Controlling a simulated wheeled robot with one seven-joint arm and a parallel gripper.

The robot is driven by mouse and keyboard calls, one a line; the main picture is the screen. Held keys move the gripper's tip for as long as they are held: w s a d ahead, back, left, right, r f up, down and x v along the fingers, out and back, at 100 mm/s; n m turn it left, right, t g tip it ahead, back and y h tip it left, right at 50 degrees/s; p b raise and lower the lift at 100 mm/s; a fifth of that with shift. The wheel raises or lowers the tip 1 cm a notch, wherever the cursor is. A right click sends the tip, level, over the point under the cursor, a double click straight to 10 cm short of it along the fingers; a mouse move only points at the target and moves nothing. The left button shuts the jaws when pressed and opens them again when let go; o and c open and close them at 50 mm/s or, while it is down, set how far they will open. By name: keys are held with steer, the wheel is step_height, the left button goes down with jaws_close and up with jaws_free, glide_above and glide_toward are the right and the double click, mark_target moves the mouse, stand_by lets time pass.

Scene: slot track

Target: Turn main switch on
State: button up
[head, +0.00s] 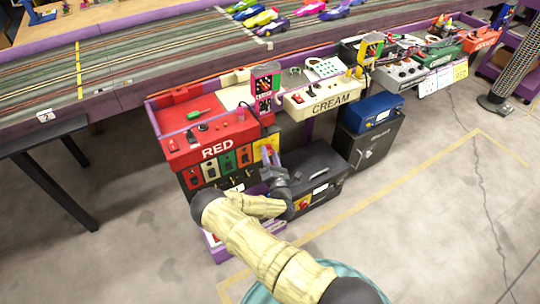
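The red driver station (209,138), marked RED, stands at the left centre in front of the track. Its front face has a row of coloured plates. The yellow plate (259,151) is at the right end of that row, partly hidden by my gripper. I cannot tell which control is the main switch. A small red-and-yellow control (302,203) shows lower down, beside my wrist. My gripper (270,158) is just in front of the yellow plate, pointing up at it. Its fingers are small and dark here, so whether they touch the plate or are open is unclear.
A black case (318,168) stands right of my gripper. Beyond it are the CREAM station (325,100), a blue box (370,112) and a dark cabinet (366,146). The track (150,55) with several cars runs behind. The floor (425,215) at the right is clear.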

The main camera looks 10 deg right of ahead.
steer(key=shift+r+m, duration=0.1)
steer(key=shift+m, duration=0.3)
steer(key=m+h+p, duration=0.1)
steer(key=m, duration=0.1)
steer(key=m+g+p, duration=0.1)
steer(key=m+p, duration=0.1)
steer(key=shift+r+m+g+h, duration=0.2)
steer(key=shift+m+g+h, duration=0.1)
steer(key=shift+h, duration=0.1)
steer(key=m+g+p, duration=0.1)
steer(key=m, duration=0.1)
steer(key=m+p, duration=0.2)
steer(key=shift+r+m+g+h, duration=0.15)
steer(key=shift+m+g+h, duration=0.15)
steer(key=shift+g, duration=0.1)
steer(key=m+g+y+p, duration=0.1)
steer(key=m+g+p, duration=0.1)
steer(key=m+p, duration=0.1)
steer(key=shift+r+m+p, duration=0.1)
steer(key=shift+m+p, duration=0.3)
steer(key=shift+m, duration=0.4)
steer(key=shift+s+m+g+y+p, duration=0.1)
steer(key=shift+m+g+y+p, duration=0.45)
steer(key=shift+m+p, duration=0.5)
steer(key=shift+f+m, duration=0.2)
steer(key=shift+m, duration=0.05)
steer(key=o, duration=1)
steer(key=shift+r, duration=0.1)
